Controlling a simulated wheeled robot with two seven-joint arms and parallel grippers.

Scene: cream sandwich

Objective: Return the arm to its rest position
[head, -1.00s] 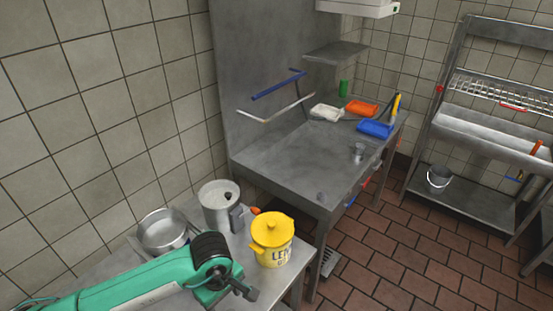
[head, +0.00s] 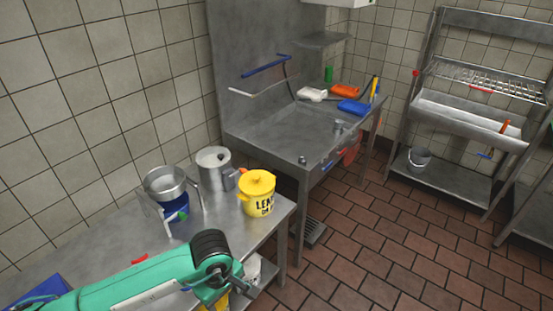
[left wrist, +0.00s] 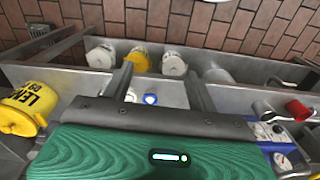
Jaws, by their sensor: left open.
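My left arm, green with a black joint, comes in from the lower left in the head view. Its left gripper end (head: 230,277) is small there, over the front edge of the near steel counter (head: 120,235). In the left wrist view the two grey fingers of the left gripper (left wrist: 160,85) stand apart with nothing seen held between them. The green arm housing fills the bottom of that view. My right gripper is not in view.
A yellow lemon-labelled pot (head: 257,195), a steel pot (head: 213,170) and a strainer-like steel pan (head: 165,183) stand on the counter. A sink table (head: 270,135) is behind. A rack (head: 450,180) stands right. White and yellow containers (left wrist: 140,62) show in the wrist view. Tiled floor (head: 370,240) is free.

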